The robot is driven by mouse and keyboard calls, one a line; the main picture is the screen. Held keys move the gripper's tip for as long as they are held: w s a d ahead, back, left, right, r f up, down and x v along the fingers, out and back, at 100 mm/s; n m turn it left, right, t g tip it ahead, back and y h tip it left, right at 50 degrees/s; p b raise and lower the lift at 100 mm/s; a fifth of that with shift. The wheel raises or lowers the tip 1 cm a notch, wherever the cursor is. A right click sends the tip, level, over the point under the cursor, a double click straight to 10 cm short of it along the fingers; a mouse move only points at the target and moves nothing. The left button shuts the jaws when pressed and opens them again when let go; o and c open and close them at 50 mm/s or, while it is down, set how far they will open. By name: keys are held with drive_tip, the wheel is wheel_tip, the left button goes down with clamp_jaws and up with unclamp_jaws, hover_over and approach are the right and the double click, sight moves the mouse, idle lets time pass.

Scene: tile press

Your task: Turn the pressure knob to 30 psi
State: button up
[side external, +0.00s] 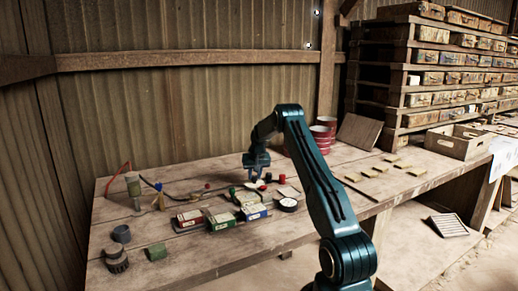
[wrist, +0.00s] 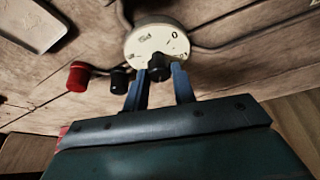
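The pressure knob (wrist: 160,68) is a small black knob at the lower edge of a round white dial (wrist: 150,42) with dark markings, in the wrist view. The markings are too small and tilted for me to read a setting. My gripper (wrist: 159,75) is open, with one blue finger on each side of the knob. Small gaps seem to show, and I cannot tell whether either finger touches it. In the side view my gripper (side external: 256,168) points down low over the bench, and I cannot make out the dial clearly there.
A red knob (wrist: 77,76) and a black knob (wrist: 119,80) stand left of the dial in the wrist view. A grey tray (wrist: 30,22) lies beyond. In the side view, several small boxes (side external: 222,221) and a round white-faced item (side external: 288,204) sit nearby on the wooden bench (side external: 335,190).

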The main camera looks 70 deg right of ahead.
drive_tip(key=shift+m, duration=0.3)
drive_tip(key=shift+c, duration=0.4)
drive_tip(key=shift+w+m+g, duration=0.1)
drive_tip(key=shift+m+g, duration=0.4)
drive_tip(key=shift+m, duration=0.3)
drive_tip(key=shift+m+g, duration=0.7)
drive_tip(key=shift+m, duration=1.1)
drive_tip(key=o, duration=1)
drive_tip(key=v, duration=1.4)
drive_tip(key=shift+a+f, duration=0.2)
drive_tip(key=shift+a, duration=0.1)
